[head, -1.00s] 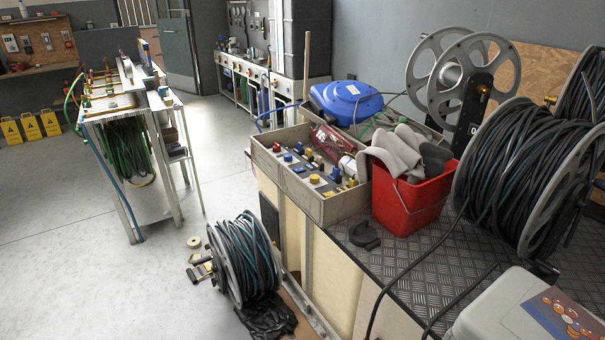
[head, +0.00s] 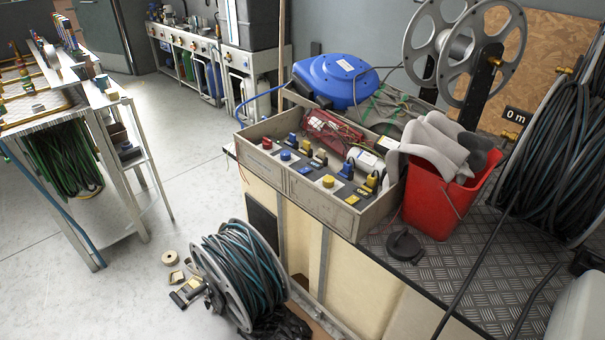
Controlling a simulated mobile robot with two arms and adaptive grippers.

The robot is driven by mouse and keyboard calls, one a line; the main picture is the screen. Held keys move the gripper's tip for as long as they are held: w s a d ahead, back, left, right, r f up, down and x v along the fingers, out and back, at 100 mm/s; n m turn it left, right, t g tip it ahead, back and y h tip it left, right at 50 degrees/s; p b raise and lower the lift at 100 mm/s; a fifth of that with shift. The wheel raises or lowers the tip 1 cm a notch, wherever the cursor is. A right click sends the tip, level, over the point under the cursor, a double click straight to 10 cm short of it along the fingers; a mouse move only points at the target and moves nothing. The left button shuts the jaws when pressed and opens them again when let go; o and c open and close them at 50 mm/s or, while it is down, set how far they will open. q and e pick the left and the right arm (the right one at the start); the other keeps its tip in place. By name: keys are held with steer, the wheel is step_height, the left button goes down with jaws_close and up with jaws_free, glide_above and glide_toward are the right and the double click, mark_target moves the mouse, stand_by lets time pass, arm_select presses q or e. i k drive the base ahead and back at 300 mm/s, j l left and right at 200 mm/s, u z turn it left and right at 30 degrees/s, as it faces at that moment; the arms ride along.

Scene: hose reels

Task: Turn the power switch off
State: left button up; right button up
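I cannot make out for certain which thing is the power switch. A grey box (head: 346,221) sits on the near left end of the workbench in the middle of the head view. In it are a red knob (head: 267,143), a blue knob (head: 285,155), a yellow knob (head: 328,181) and several blue and yellow plugs. A black round piece (head: 404,245) lies on the bench in front of the red bucket. Neither of my grippers is in view.
A red bucket (head: 432,199) with grey cloths stands right of the box. A blue reel (head: 338,80) is behind it, and large hose reels (head: 560,150) are at right. A hose reel (head: 238,275) stands on the floor. Open floor lies left, beside a metal table (head: 140,190).

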mark_target(267, 145)
steer(key=z, duration=0.25)
steer(key=i+j+z, duration=0.1)
steer(key=j+z, duration=0.7)
steer(key=z, duration=0.2)
steer(key=i, duration=0.05)
